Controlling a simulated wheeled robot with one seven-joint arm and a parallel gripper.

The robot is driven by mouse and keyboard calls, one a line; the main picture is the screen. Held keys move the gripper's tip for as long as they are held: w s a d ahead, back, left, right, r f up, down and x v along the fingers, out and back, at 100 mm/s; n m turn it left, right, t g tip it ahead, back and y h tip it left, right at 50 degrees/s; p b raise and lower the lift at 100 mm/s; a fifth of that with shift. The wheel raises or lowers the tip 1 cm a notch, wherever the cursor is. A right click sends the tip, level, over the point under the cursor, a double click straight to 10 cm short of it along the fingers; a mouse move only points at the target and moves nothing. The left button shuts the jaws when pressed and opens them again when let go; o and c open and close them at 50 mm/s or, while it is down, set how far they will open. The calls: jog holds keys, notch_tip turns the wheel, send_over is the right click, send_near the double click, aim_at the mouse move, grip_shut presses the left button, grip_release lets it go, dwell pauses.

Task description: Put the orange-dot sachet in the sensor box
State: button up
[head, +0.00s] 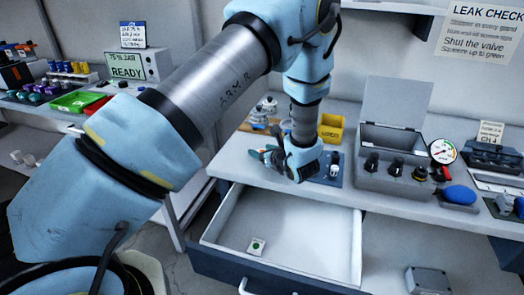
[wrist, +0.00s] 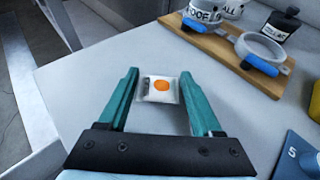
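The orange-dot sachet (wrist: 160,90), a small pale packet with an orange circle, lies on the light worktop in the wrist view. My gripper (wrist: 158,74) is open, with one teal finger on each side of the sachet and a small gap at both sides. In the head view my gripper (head: 266,155) is low over the worktop's front left, above the open drawer's back edge; I cannot make out the sachet there. A closed grey metal box (head: 428,281) stands at the lower right; I cannot tell whether it is the sensor box.
The open drawer (head: 222,232) holds a green-dot sachet (head: 256,246).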

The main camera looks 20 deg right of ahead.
jog(key=shift+o, duration=0.9)
